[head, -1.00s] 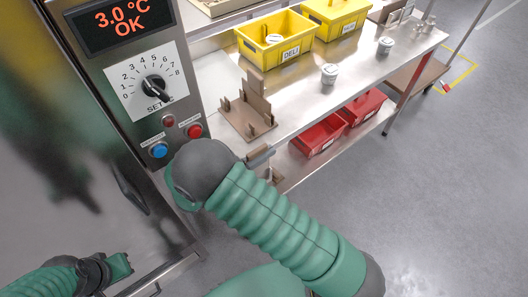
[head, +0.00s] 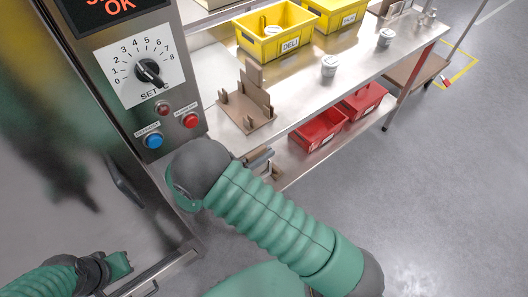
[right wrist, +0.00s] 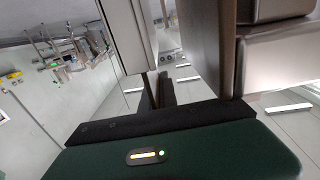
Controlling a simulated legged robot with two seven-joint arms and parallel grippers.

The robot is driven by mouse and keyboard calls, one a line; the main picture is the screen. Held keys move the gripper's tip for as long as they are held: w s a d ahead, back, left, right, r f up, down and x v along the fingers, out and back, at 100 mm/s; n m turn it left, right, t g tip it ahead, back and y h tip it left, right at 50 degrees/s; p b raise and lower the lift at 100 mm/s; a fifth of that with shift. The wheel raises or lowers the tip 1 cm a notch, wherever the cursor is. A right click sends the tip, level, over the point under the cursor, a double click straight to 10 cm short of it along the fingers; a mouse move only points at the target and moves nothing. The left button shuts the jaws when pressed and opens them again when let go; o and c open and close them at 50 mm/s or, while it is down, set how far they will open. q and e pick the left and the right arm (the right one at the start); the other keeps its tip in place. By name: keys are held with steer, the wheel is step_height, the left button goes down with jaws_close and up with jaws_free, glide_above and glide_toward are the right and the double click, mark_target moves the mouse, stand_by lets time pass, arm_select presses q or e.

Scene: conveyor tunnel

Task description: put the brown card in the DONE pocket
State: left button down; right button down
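My right gripper (head: 262,161) shows in the head view just past the dark wrist, low beside the front edge of the steel bench. Small brown parts show by its fingers; I cannot tell whether they are the brown card. The fingers are too small and partly hidden to tell open from shut. In the right wrist view the green gripper body (right wrist: 170,157) fills the bottom, with large brown-grey and pale surfaces close above. My left arm's end (head: 118,266) is at the lower left, its fingers not clear. No label reading DONE is legible. A brown upright holder (head: 250,112) stands on the bench.
A steel machine with a dial (head: 148,70), a blue button (head: 153,141) and a red button (head: 190,120) stands close at left. Yellow bins (head: 273,48) and grey-white jars (head: 329,66) stand on the bench, red bins (head: 318,132) below.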

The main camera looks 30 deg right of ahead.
steer(key=shift+p, duration=0.4)
steer(key=shift+f, duration=0.15)
steer(key=shift+f, duration=0.15)
steer(key=shift+s+a, duration=0.1)
